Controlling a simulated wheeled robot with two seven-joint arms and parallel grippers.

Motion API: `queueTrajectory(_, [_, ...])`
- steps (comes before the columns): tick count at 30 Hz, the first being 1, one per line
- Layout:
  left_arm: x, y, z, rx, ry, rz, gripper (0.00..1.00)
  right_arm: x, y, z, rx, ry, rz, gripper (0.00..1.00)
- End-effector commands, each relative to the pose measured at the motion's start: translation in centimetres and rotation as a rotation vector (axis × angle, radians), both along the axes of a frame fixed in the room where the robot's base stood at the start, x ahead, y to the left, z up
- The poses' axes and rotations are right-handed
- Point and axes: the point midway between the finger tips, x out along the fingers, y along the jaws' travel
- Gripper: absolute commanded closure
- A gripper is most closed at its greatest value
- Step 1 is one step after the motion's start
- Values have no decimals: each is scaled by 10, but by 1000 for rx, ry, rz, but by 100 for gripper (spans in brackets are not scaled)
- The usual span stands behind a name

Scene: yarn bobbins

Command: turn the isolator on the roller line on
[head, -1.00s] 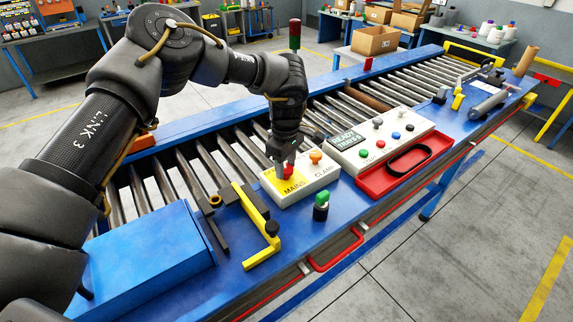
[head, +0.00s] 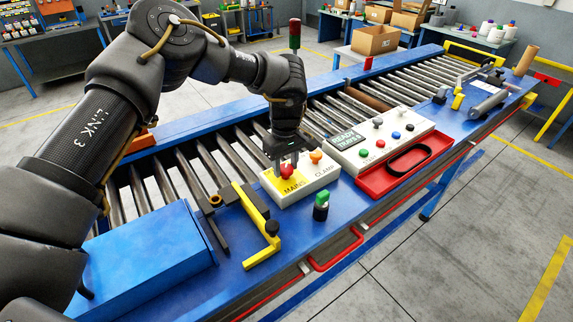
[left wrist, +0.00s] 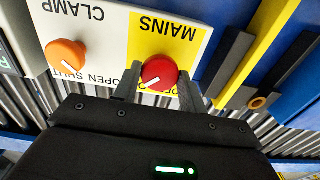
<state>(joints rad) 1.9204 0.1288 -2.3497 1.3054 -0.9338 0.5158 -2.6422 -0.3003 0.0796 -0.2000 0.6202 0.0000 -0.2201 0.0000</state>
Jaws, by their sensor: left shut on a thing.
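The isolator is a red rotary knob (head: 287,171) on a yellow plate marked MAINS, at the left end of a cream switch box (head: 308,186) on the roller line. My left gripper (head: 287,163) reaches down from above and is shut on the red knob. In the left wrist view the red knob (left wrist: 159,73) sits between the two fingers (left wrist: 158,80). Its white pointer line slants toward the lower left of that picture. The position lettering by the knob is partly hidden by the fingers. My right gripper is not in view.
An orange CLAMP knob (head: 316,157) sits beside the red one on the same box. A yellow-handled lever (head: 258,212) and a green-topped button post (head: 321,205) stand close by. A button panel (head: 380,138) and red tray (head: 372,184) lie to the right.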

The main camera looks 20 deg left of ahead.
Motion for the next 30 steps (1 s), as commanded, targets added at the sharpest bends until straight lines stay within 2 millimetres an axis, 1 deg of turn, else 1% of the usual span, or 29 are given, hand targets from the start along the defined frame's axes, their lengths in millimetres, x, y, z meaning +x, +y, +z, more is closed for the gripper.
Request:
queueTrajectory(5, [0,0,1,-1,-1,-1,82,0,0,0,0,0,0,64])
queueTrajectory(6, [0,0,1,-1,-1,-1,58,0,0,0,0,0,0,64])
queueTrajectory(11, [0,0,0,0,-1,-1,37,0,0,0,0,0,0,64])
queueTrajectory(19, [0,0,0,0,-1,0,37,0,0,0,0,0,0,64])
queueTrajectory(23, [1,0,8,1,-3,0,37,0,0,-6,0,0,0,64])
queueTrajectory(26, [1,0,23,0,-5,0,37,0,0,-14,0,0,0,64])
queueTrajectory(30, [1,0,52,0,-6,1,37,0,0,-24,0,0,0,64])
